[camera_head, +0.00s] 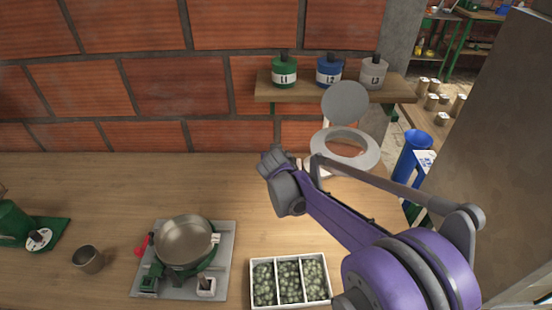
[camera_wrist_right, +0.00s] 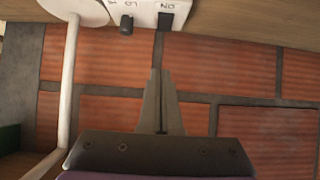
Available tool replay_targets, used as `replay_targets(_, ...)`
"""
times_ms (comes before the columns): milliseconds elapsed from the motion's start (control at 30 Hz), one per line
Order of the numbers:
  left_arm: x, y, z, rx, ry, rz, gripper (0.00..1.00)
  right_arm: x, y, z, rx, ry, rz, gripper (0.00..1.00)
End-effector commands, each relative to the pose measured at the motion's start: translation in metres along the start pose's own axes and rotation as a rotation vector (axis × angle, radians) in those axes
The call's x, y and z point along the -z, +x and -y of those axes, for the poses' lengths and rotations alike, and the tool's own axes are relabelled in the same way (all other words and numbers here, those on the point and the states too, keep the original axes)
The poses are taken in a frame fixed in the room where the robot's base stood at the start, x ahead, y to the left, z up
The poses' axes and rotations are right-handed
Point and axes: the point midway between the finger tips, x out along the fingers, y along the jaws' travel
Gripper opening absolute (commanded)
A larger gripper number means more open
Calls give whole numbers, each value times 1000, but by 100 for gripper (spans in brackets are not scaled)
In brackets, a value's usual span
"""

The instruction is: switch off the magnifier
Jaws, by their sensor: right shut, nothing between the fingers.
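The magnifier (camera_head: 345,145) stands on the bench by the wall, with a pale ring head and a grey disc (camera_head: 345,100) above it. My right arm hides much of its lower part in the head view. In the right wrist view the magnifier's white base (camera_wrist_right: 145,12) is at the top edge, with printed "ON" and "LO" marks, a dark knob (camera_wrist_right: 126,25) and a dark switch (camera_wrist_right: 166,20). My right gripper (camera_wrist_right: 160,72) is shut and empty, its tips apart from the switch in the picture. The right fingers are hidden in the head view. My left gripper is not in view.
A shelf (camera_head: 330,89) with L1, L2 and L3 containers is on the brick wall. A scale-like plate with a metal pan (camera_head: 185,240), a cup (camera_head: 88,260) and a divided white tray (camera_head: 290,256) are on the bench. Free bench lies left of the magnifier.

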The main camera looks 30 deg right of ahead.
Motion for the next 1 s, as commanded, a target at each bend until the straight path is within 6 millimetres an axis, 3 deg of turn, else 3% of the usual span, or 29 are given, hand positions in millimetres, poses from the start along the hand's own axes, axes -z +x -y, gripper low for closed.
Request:
replay_targets(333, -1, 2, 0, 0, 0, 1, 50, 0, 71, 0, -1, 1, 0, 0)
replay_targets(400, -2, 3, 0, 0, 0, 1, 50, -10, 79, 0, 0, 0, 0, 0)
replay_targets(633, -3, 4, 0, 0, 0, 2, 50, -27, 94, 0, 0, 0, 0, 0)
replay_targets(1000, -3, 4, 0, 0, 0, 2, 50, -29, 96, 0, 0, 0, 0, 0)
